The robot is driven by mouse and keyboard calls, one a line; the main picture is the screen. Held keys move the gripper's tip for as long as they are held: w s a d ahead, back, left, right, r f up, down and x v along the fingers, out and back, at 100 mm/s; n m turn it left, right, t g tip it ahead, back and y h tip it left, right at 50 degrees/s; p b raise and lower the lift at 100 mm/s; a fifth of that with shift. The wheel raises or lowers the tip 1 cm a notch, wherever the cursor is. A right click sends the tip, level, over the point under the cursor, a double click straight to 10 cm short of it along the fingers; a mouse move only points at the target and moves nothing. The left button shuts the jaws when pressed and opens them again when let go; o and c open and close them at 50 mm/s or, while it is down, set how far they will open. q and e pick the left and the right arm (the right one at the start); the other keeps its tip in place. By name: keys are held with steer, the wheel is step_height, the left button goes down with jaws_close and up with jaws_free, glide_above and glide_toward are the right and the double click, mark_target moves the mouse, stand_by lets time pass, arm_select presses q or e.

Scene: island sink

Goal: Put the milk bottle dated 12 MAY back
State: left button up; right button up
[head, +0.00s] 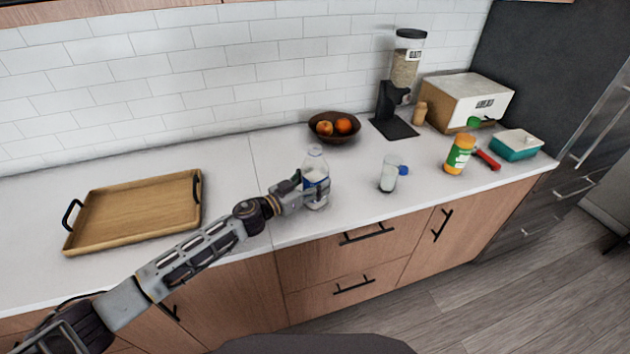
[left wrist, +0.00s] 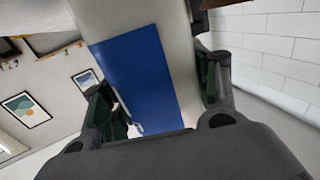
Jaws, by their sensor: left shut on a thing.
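A clear milk bottle with a blue and white label (head: 315,163) stands upright at the middle of the counter, near its front edge. My left gripper (head: 308,187) is shut around it from the left side. In the left wrist view the bottle (left wrist: 140,75) fills the space between the fingers, with a blue patch on a pale body. No date can be read on it. I cannot tell if its base touches the counter. My right gripper is not in view.
A wooden tray (head: 135,212) lies at left. A fruit bowl (head: 340,137), a dispenser (head: 397,85) and a bread box (head: 465,100) stand at the back. An orange-green jar (head: 459,154) and a teal dish (head: 516,146) are at right. Counter between tray and bottle is clear.

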mark_target(306, 186)
arm_select(q)
steer(key=o, duration=1)
steer(key=shift+o, duration=0.2)
steer(key=shift+r, duration=0.15)
steer(key=shift+s+a, duration=0.15)
steer(key=shift+a, duration=0.05)
steer(key=v, duration=0.8)
steer(key=shift+s+a+b, duration=0.1)
steer(key=shift+b, duration=0.3)
steer(key=shift+v, duration=1.3)
steer(key=shift+s+a, duration=0.2)
steer(key=shift+a, duration=0.05)
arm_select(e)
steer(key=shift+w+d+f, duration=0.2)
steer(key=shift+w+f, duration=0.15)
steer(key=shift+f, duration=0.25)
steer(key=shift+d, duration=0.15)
